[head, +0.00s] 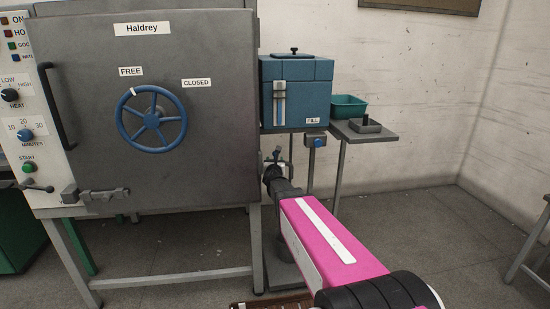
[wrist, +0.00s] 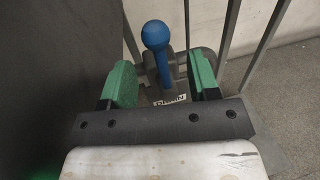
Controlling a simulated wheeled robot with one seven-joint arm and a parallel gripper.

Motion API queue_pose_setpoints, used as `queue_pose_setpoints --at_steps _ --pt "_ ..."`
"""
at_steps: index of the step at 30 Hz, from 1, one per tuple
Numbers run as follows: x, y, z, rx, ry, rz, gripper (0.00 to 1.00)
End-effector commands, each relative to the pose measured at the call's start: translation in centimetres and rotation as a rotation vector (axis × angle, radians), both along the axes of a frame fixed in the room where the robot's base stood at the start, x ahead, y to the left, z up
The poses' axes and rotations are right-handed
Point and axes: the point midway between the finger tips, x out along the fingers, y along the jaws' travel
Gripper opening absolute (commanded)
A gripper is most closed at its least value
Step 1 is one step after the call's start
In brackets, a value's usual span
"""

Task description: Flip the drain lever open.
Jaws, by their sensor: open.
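A small label on the base is partly hidden by my gripper. My gripper (wrist: 161,82) is open, with one green-padded finger on each side of the lever; I cannot tell if either pad touches it. In the head view my gripper (head: 272,167) is at the cabinet's lower right, beside its side wall.
The grey Haldrey cabinet (head: 215,100) with a blue handwheel (head: 152,119) stands left of my arm. A blue fill tank (head: 296,90) is above my gripper. A side shelf (head: 366,131) holds a green bin (head: 348,106). Metal legs stand close behind the lever.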

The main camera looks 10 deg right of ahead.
Motion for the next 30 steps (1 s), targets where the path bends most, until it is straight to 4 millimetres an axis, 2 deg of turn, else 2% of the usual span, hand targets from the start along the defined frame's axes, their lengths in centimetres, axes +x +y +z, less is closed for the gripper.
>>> queue_pose_setpoints --at_steps 3,9,13,20,25,30 --pt "2.1 -0.3 0.0 0.000 -0.001 0.000 0.55" --pt "4.8 -0.9 -0.1 -0.001 0.000 0.000 0.55" --pt "5.4 -1.0 0.0 -0.001 0.001 0.001 0.55" --pt "5.3 -1.1 0.0 -0.001 0.001 0.001 0.55" --pt "5.3 -1.1 0.0 -0.001 0.001 0.001 0.00" --pt "5.5 -1.0 0.0 0.002 0.001 0.001 0.00"
